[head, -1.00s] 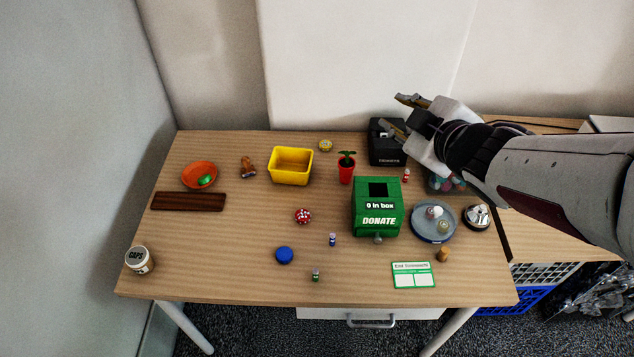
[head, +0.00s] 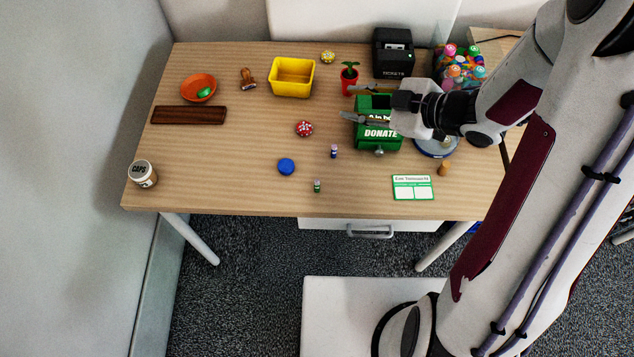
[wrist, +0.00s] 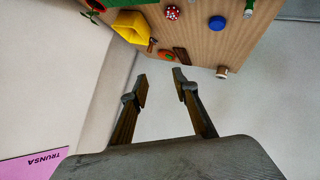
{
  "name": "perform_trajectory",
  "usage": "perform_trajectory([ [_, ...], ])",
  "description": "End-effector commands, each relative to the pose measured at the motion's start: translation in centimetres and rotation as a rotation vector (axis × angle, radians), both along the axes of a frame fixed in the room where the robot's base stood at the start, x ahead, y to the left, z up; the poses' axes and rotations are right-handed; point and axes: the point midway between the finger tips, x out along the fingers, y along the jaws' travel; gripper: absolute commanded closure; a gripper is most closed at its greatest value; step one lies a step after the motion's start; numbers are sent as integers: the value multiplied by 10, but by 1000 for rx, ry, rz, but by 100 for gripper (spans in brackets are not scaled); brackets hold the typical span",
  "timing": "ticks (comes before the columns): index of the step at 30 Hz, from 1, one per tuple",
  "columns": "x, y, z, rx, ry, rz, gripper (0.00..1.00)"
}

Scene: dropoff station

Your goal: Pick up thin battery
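Two small upright cylinders that look like batteries stand on the table. One is dark blue and white (head: 334,152), in the middle; the other is green (head: 317,186), nearer the front edge. I cannot tell which is the thin battery. A green cylinder (wrist: 248,8) also shows at the top of the wrist view. My gripper (head: 347,103) is above the green donate box (head: 377,137), back and right of both cylinders. In the wrist view my gripper (wrist: 160,76) is open, with nothing between its fingers.
A blue disc (head: 286,167) and a red spotted object (head: 304,129) lie left of the cylinders. A yellow bin (head: 291,77), plant pot (head: 349,81) and ticket printer (head: 393,54) stand at the back. A green-white card (head: 412,188) lies front right.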

Motion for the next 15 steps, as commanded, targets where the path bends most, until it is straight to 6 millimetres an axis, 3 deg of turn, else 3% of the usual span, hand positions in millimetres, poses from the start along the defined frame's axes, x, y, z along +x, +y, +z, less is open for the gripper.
perform_trajectory([
  [15, -55, 10, -81, 181, 207, 113, 71],
])
